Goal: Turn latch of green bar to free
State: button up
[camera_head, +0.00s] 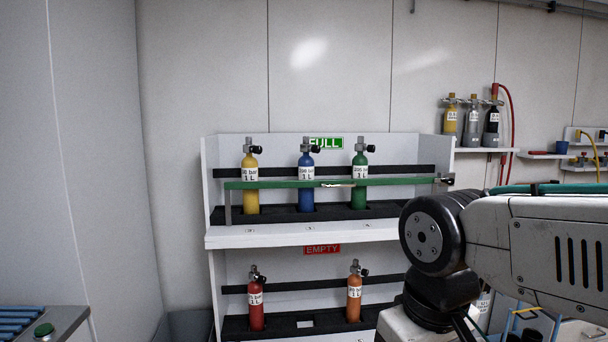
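A green bar (285,184) runs across the front of the upper shelf of a white rack. It passes in front of a yellow cylinder (251,199), a blue cylinder (306,197) and a green cylinder (359,195). A small dark fitting (445,180), perhaps the latch, is at the bar's right end; its position is too small to tell. A small light piece shows at the bar's middle. My arm reaches in from the right, in front of the rack's lower right. My gripper is not in view.
The lower shelf, marked EMPTY (322,249), holds a red cylinder (257,304) and an orange cylinder (354,297). A wall shelf (483,150) with several cylinders and a red hose is at the right. A blue roller conveyor (22,318) stands at the lower left.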

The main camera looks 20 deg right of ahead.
aim_at(450, 181)
jog(key=u, duration=0.05)
jog(key=k, duration=0.65)
jog(key=z, duration=0.6)
jog(key=i, duration=0.45)
jog(key=z, duration=0.75)
jog(key=i, duration=0.85)
jog(key=u, duration=0.2)
